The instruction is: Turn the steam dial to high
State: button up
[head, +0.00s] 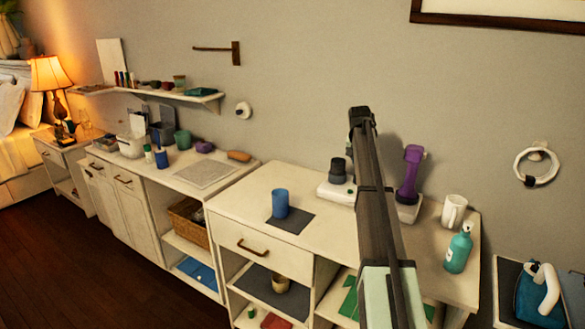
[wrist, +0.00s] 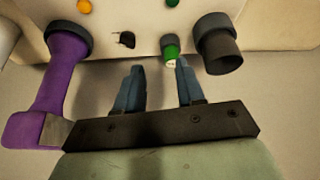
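A white steamer base (head: 328,190) stands against the wall on the right-hand white cabinet, and it also fills the top of the wrist view (wrist: 100,45). In the head view my arm hides the middle of the base.
A white mug (head: 454,211) and a teal bottle (head: 459,248) stand right of the base. A blue cup (head: 280,203) stands on a dark mat (head: 291,222) to the left. An iron (head: 541,292) is at the lower right. The cabinet top between cup and base is clear.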

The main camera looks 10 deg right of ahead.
jog(key=w+a+f+n, duration=0.1)
jog(key=w+a+n, duration=0.1)
jog(key=a, duration=0.6)
jog(key=w+a+f+n+t, duration=0.1)
jog(key=w+a+f+n, duration=0.1)
jog(key=a, duration=0.6)
jog(key=w+a+f+n+t, duration=0.1)
jog(key=w+a, duration=0.3)
jog(key=a, duration=0.4)
jog(key=shift+f+n+y, duration=0.2)
jog(key=shift+n+y, duration=0.2)
jog(key=shift+n, duration=0.4)
